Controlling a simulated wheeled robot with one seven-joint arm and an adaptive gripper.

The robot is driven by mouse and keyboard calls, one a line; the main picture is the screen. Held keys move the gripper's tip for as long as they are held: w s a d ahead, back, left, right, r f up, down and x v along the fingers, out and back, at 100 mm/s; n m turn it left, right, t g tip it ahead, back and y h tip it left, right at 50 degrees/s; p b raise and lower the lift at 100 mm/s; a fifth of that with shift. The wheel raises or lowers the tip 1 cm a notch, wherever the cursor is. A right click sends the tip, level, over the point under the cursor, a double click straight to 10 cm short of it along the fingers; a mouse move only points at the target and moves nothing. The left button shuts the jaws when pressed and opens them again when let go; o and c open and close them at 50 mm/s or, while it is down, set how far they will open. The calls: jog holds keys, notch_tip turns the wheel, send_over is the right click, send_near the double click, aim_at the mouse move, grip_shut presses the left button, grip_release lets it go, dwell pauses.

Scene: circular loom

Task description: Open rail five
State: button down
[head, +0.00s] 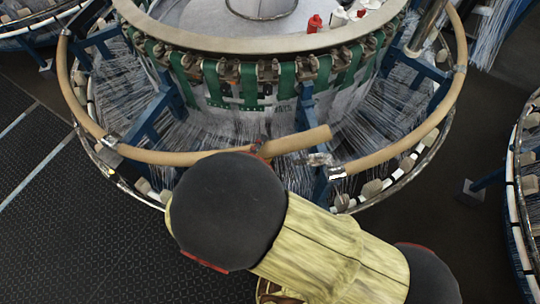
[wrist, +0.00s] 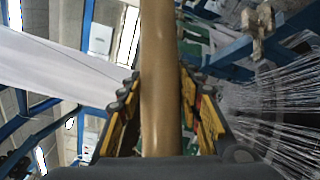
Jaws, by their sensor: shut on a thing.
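A tan tubular rail (head: 297,140) crosses the front of the circular loom (head: 240,45). Its right end is free and stands apart from the end of the neighbouring tan rail (head: 390,150) on the right, with a metal fitting (head: 320,159) near the gap. To the left, the tan tube continues past my arm toward a metal joint (head: 110,140). In the wrist view the rail (wrist: 160,40) runs lengthwise between the yellow-and-black fingers of my gripper (wrist: 160,100), which is shut on it. My arm hides most of the gripper in the head view. No rail number is readable.
Blue posts (head: 150,120) and many white threads (head: 385,105) lie inside the rail ring. Another loom (head: 525,170) is close at the right edge. Dark floor (head: 70,230) is clear at the left.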

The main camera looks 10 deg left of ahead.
jog(key=w+a+r+n+p, duration=0.2)
jog(key=a+r+p, duration=0.35)
jog(key=r, duration=0.45)
jog(key=w+a+r+n+p, duration=0.2)
jog(key=a+r+p, duration=0.35)
jog(key=r, duration=0.35)
jog(key=w+a+r+n+p, duration=0.2)
jog(key=w+a+r+p, duration=0.1)
jog(key=a+r, duration=0.3)
jog(key=w+a+r+n+p, duration=0.2)
jog(key=w+a+r+p, duration=0.1)
jog(key=a+r, duration=0.4)
jog(key=shift+a+r+p, duration=0.15)
jog(key=shift+a+p, duration=0.6)
jog(key=shift+a, duration=0.3)
jog(key=c, duration=1.2)
grip_release()
jog(key=v, duration=0.7)
jog(key=shift+s+a, duration=0.15)
jog(key=shift+s, duration=0.15)
